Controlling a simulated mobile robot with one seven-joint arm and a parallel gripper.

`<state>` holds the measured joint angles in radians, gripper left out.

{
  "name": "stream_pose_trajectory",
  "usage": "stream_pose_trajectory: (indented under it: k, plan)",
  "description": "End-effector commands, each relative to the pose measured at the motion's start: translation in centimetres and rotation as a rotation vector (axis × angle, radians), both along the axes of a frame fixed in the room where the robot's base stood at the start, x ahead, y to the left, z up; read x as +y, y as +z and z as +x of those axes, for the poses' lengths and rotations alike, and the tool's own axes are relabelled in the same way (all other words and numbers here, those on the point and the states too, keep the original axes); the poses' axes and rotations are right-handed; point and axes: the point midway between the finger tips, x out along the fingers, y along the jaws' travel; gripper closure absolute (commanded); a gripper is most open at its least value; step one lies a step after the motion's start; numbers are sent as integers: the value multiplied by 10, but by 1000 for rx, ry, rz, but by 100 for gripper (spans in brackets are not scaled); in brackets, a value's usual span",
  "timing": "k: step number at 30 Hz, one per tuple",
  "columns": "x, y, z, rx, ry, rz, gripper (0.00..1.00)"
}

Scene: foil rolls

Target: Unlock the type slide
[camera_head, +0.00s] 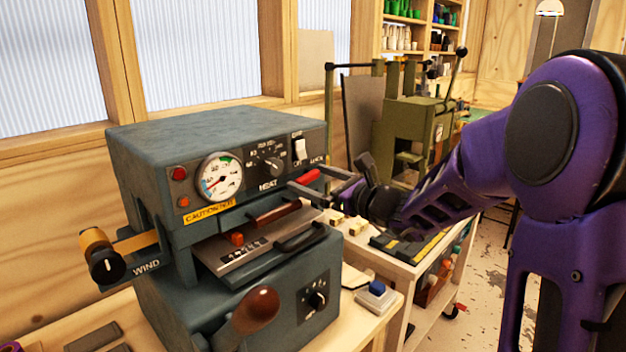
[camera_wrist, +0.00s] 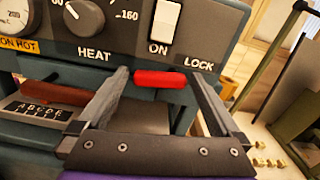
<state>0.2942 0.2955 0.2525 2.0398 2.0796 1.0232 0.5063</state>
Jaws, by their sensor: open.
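The red lock lever (camera_head: 308,177) sits on the right of the blue-grey machine's front, and it shows in the wrist view (camera_wrist: 160,79) just left of the LOCK label. It lies about horizontal. My gripper (camera_head: 304,178) is open, with its two fingers (camera_wrist: 158,74) on either side of the red lever. I cannot tell whether either finger touches it. The type slide (camera_head: 245,258) is a metal plate with letters, in the slot below the panel; its lettered end shows in the wrist view (camera_wrist: 40,110). A dark red-brown bar handle (camera_head: 274,212) is above it.
The machine (camera_head: 215,130) has a gauge, a HEAT dial, an ON switch and a caution label. A ball-ended lever (camera_head: 255,306) and a WIND knob (camera_head: 105,262) stick out. A cart with small blocks (camera_head: 358,227) stands right; an olive press (camera_head: 402,125) stands behind.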

Motion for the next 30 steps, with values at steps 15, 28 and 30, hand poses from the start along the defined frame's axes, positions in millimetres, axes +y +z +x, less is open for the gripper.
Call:
stream_pose_trajectory:
  k: [15, 28, 30]
  plan:
    - [2, 0, 2, 0, 0, 0, 36]
    - [2, 4, 2, 70, 0, 67, 73]
    - [2, 3, 2, 96, 0, 93, 73]
